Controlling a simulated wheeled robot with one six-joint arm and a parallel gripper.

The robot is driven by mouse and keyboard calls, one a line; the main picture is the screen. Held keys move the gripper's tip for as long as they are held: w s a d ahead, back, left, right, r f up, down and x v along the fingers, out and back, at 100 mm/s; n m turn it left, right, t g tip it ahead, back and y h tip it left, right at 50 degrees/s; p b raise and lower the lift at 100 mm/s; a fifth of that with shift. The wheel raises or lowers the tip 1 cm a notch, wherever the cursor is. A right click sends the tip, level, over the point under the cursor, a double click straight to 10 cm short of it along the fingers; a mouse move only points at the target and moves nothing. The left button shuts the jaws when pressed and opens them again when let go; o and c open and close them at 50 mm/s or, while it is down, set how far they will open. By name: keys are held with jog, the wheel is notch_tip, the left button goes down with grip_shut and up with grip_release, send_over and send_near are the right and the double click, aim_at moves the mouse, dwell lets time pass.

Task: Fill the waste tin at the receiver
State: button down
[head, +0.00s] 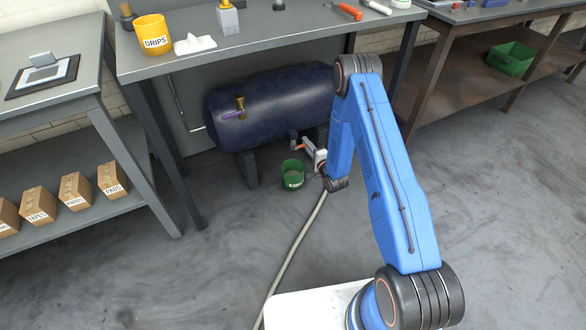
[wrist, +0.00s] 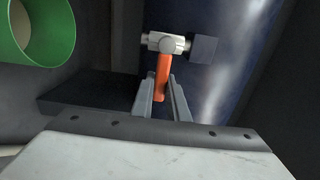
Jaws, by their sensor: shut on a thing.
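The receiver (head: 275,100) is a dark blue horizontal tank under the bench. In the head view my gripper (head: 319,158) is small beside the valve, partly hidden by my wrist.
A brass valve with a purple handle (head: 234,115) sits on the receiver's front. A hose (head: 300,235) runs across the floor. The bench (head: 180,62) overhangs the receiver, and its leg (head: 170,150) stands to the left. The floor in front is otherwise clear.

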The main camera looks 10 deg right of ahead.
jog(key=c, duration=1.7)
grip_release()
jog(key=shift+s, duration=0.15)
jog(key=shift+v, duration=0.85)
jog(key=v, duration=0.6)
